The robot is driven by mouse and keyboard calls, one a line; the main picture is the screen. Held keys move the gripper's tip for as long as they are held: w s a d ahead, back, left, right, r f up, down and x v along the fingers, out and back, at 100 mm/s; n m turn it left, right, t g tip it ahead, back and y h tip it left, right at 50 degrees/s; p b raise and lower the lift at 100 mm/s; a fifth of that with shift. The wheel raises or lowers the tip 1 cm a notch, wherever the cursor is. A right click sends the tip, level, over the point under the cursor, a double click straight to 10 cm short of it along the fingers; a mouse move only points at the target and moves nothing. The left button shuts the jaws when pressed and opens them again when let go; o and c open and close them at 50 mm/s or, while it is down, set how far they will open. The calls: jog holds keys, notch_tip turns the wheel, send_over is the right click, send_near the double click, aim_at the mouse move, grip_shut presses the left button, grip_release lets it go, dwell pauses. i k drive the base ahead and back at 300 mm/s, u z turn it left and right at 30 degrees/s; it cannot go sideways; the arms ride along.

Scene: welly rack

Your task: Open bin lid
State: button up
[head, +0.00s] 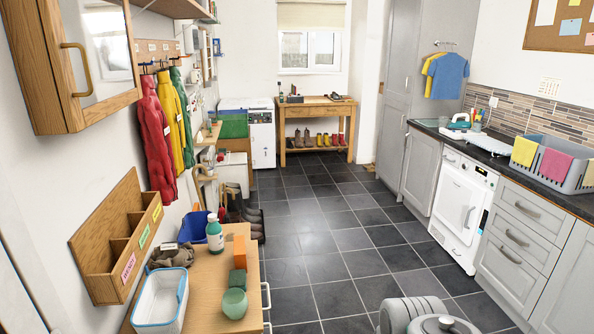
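No bin with a lid can be picked out for certain. A green box-shaped container (233,124) stands at the back left, beside a white appliance (262,135); I cannot tell whether it has a lid. A blue container (193,228) sits behind the wooden cabinet at the lower left, partly hidden by things in front. Grey rounded shapes, one with a knob, show at the bottom edge, cut off by the frame; I cannot tell whether they are my own parts. My gripper is not in view.
Grey drawers and a white machine (463,210) line the right. A boot rack (316,146) stands at the back. The tiled floor (320,215) between is clear.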

aim_at(239, 158)
jog(key=z, duration=0.5)
jog(key=i, duration=2.65)
jog(key=u, duration=0.2)
jog(key=i, duration=2.55)
jog(key=u, duration=1.3)
jog(key=i, duration=0.9)
jog(key=z, duration=0.95)
jog(key=i, duration=2.05)
jog(key=u, duration=3.2)
